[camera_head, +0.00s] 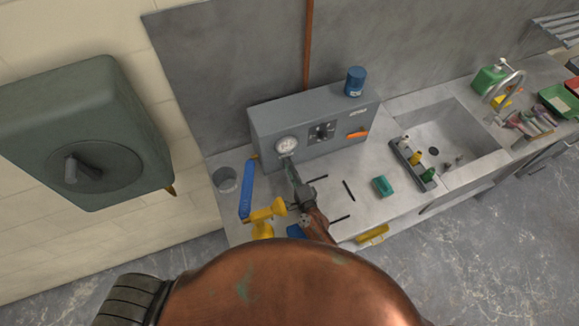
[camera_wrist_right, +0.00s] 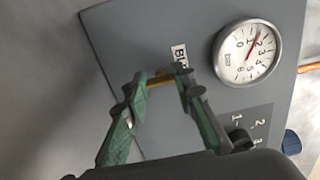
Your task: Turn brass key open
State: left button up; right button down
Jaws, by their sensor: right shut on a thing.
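The brass key (camera_wrist_right: 160,80) is at the front of a grey control box (camera_head: 330,120), below and beside the gauge (camera_wrist_right: 247,52). It shows in the right wrist view as a short brass bar between the fingertips. My right gripper (camera_wrist_right: 163,82) is shut on it, with one green finger at each end. In the head view my right gripper (camera_head: 289,163) reaches up to the box front just below the gauge (camera_head: 286,145) and hides the key. A label beside the key is partly covered by a finger. My left gripper is not in view.
The box also carries a black dial (camera_head: 321,131) and an orange handle (camera_head: 357,135), with a blue jar (camera_head: 355,81) on top. A blue object (camera_head: 246,190), a yellow object (camera_head: 267,211) and a green block (camera_head: 382,186) are near my right arm. A sink (camera_head: 440,140) is at right.

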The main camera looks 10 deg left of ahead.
jog(key=shift+s+f, duration=0.1)
dwell(0.3)
jog(key=c, duration=1.6)
grip_release()
jog(key=v, duration=1.2)
